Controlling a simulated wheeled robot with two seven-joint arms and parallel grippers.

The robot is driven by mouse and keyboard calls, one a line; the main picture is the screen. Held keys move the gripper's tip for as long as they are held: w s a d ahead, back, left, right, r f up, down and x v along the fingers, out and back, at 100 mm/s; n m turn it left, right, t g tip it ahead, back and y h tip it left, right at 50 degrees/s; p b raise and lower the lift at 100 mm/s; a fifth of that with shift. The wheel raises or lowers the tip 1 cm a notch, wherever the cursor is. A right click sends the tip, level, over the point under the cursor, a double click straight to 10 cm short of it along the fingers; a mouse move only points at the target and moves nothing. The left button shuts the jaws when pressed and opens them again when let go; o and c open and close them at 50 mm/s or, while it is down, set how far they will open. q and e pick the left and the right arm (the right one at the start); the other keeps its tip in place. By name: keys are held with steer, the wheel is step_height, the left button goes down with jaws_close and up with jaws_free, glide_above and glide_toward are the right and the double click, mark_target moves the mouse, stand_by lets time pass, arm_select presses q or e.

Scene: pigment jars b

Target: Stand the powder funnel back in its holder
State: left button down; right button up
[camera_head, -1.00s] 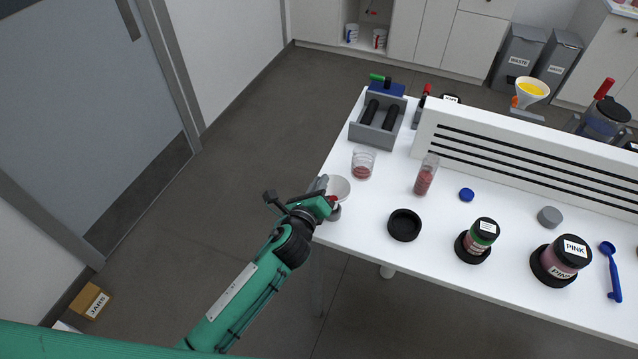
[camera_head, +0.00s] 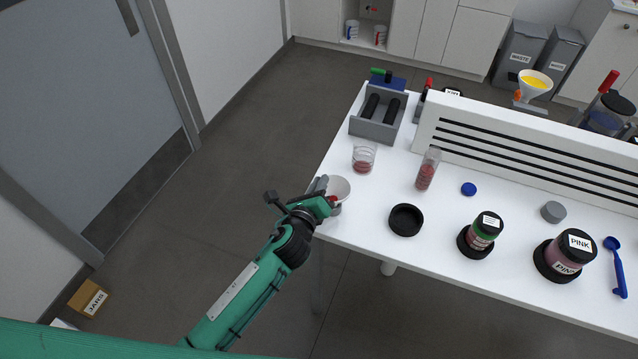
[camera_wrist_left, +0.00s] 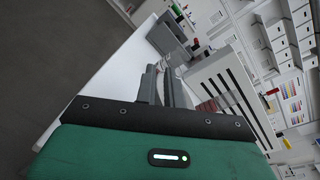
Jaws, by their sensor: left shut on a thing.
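A pale, wide-mouthed funnel (camera_head: 340,187) with a small red part is at the near left edge of the white table. My left gripper (camera_head: 326,198) is shut on the funnel at its left side. The gripper hides part of the funnel, and I cannot tell whether its lower end touches anything. In the left wrist view the grey fingers (camera_wrist_left: 162,87) show, but the funnel cannot be made out between them. I cannot clearly identify the funnel's holder. My right gripper is not in view.
A clear beaker (camera_head: 364,158) with red powder, a red-filled vial (camera_head: 428,170) and a black ring (camera_head: 406,220) stand nearby. A grey box (camera_head: 373,130) is behind. A slotted white panel (camera_head: 520,142) and another funnel with yellow powder (camera_head: 535,83) are at the back right.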

arm_select(q)
steer(key=shift+f+b, duration=0.3)
steer(key=shift+f, duration=0.2)
steer(key=c, duration=1.4)
jaws_free()
steer(key=shift+c, duration=0.2)
steer(key=shift+s, duration=0.1)
steer(key=b+v, duration=0.3)
steer(key=v, duration=1)
steer(key=shift+s+a, duration=0.15)
steer(key=shift+s, duration=0.15)
